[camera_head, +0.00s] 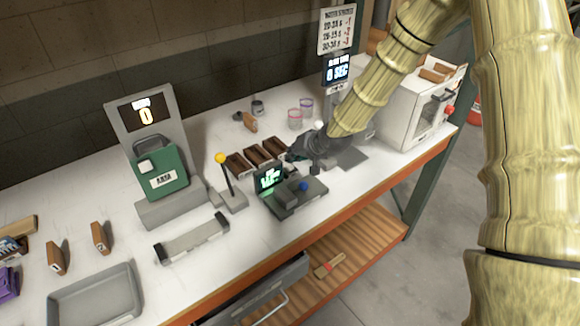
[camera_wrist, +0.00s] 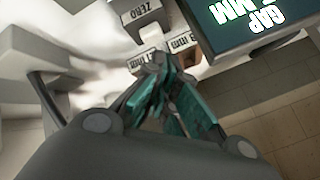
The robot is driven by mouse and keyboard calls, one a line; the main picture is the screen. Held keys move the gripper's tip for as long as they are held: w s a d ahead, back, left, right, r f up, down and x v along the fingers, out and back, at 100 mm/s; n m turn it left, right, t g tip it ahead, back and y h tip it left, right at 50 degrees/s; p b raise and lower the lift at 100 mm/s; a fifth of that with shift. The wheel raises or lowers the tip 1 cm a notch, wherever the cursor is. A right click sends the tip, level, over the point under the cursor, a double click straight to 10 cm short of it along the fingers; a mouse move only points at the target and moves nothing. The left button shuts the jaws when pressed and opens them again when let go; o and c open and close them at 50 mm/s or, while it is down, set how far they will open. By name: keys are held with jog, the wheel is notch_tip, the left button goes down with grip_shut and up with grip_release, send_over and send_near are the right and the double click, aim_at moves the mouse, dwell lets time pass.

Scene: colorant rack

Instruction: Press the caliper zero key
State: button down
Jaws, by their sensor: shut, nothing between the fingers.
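The caliper (camera_head: 290,198) is a dark grey device on the white bench, with a small lit screen and a blue knob. Its screen (camera_wrist: 255,22) shows "GAP" and "MM" upside down in the wrist view. The zero key (camera_wrist: 146,14), a grey block lettered ZERO, is at the top of the wrist view, left of the screen. My gripper (camera_wrist: 158,62) is shut and empty, its teal fingertips below the key in the picture, over white labels marked "mm". Touch cannot be judged. In the head view my gripper (camera_head: 290,156) is just behind the caliper, partly dark and hard to make out.
A lever with a yellow ball (camera_head: 221,158) stands just left of the caliper. Brown blocks (camera_head: 256,156) lie behind it. A green scale-like unit (camera_head: 160,170) stands further left, a white oven-like box (camera_head: 415,110) at right. The bench's front edge is close in front.

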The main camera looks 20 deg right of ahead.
aim_at(292, 165)
jog(key=shift+f+b, duration=0.45)
jog(key=shift+f, duration=0.5)
dwell(1.3)
jog(key=shift+r, duration=0.15)
jog(key=shift+r+p, duration=0.65)
jog(key=shift+r, duration=0.15)
jog(key=shift+r+p, duration=1.6)
jog(key=shift+r, duration=0.95)
jog(key=shift+f, duration=0.1)
